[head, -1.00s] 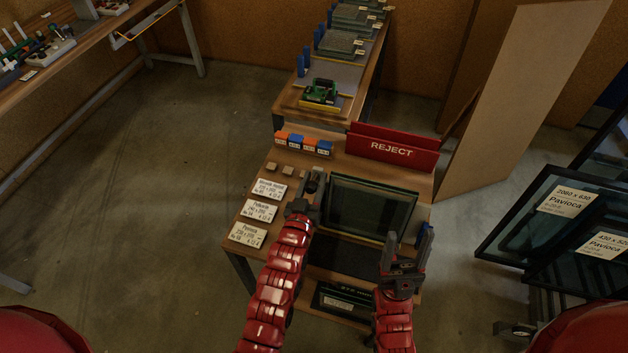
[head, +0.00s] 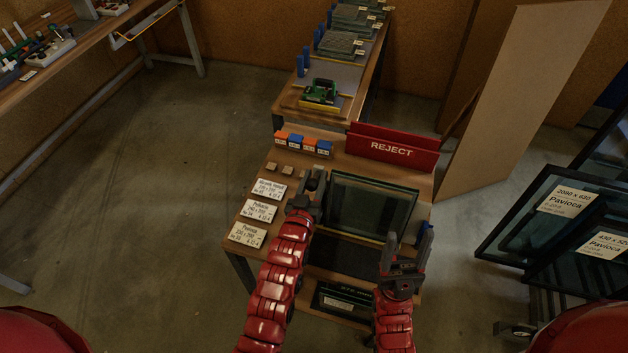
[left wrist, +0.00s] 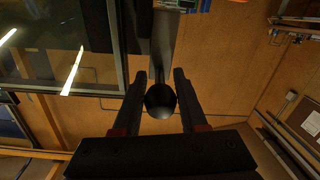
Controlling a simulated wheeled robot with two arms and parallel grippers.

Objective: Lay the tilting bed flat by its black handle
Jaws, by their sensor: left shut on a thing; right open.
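The tilting bed stands tilted up on the wooden bench, with a dark glass pane (head: 370,208) in a frame on it. The pane also shows at the upper left of the left wrist view (left wrist: 60,40). The black handle, a round knob (left wrist: 160,100) on a grey bar, sits between my left gripper's fingers (left wrist: 162,85). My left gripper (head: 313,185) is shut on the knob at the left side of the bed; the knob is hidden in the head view. My right gripper (head: 405,245) is open and empty in front of the bed's right corner.
A red REJECT bin (head: 392,146) stands behind the bed. White label cards (head: 258,211) lie on the bench to the left, with orange and blue blocks (head: 304,144) behind. Framed panes (head: 565,225) stand at the right. The floor at the left is clear.

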